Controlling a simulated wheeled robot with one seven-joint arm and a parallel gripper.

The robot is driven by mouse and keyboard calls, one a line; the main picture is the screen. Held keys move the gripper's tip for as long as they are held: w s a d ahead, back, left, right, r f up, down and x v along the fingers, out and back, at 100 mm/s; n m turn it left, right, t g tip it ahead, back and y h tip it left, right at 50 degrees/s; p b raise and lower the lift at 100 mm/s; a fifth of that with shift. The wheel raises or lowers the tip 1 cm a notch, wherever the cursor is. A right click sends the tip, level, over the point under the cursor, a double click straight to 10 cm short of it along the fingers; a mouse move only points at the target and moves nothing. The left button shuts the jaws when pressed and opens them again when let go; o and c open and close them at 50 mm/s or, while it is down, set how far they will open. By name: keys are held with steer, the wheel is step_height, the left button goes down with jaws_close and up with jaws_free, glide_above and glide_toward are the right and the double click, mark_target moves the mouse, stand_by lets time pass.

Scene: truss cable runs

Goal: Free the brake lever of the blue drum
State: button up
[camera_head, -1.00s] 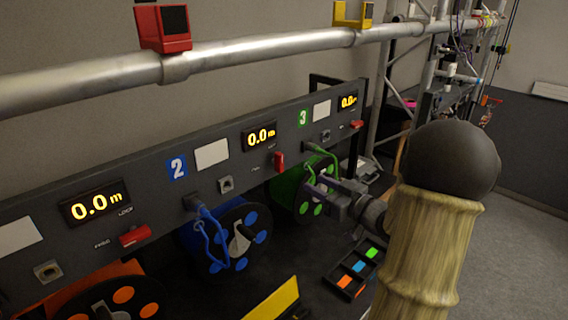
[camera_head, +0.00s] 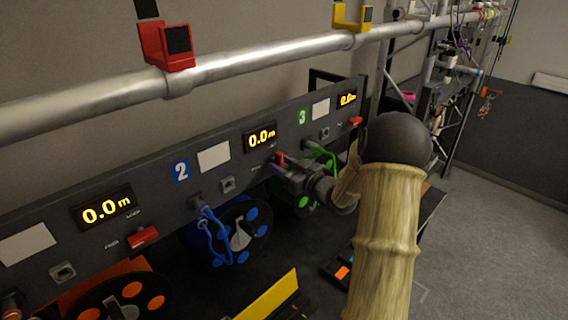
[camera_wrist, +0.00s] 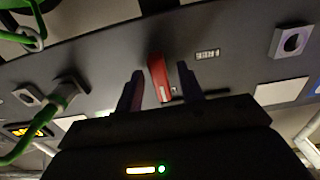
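The blue drum (camera_head: 221,255) sits below the panel section marked 2, with a blue cable at its left. The red brake lever (camera_head: 280,155) of that section is on the panel below the middle 0.0 m display. It stands nearly upright, unlike the flatter red levers on either side. My gripper (camera_head: 284,165) is at this lever and partly hides it. In the wrist view, the red lever (camera_wrist: 159,78) stands between the two fingers of my gripper (camera_wrist: 160,84). The fingers are open, with a visible gap on each side of the lever.
A green cable (camera_head: 322,150) and its plug are close to the right of my gripper; the cable also shows at left in the wrist view (camera_wrist: 38,130). Another red lever (camera_head: 143,236) is farther left. A yellow part (camera_head: 270,300) and a dark tray (camera_head: 335,272) are in front of the panel.

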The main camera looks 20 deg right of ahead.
jaws_close()
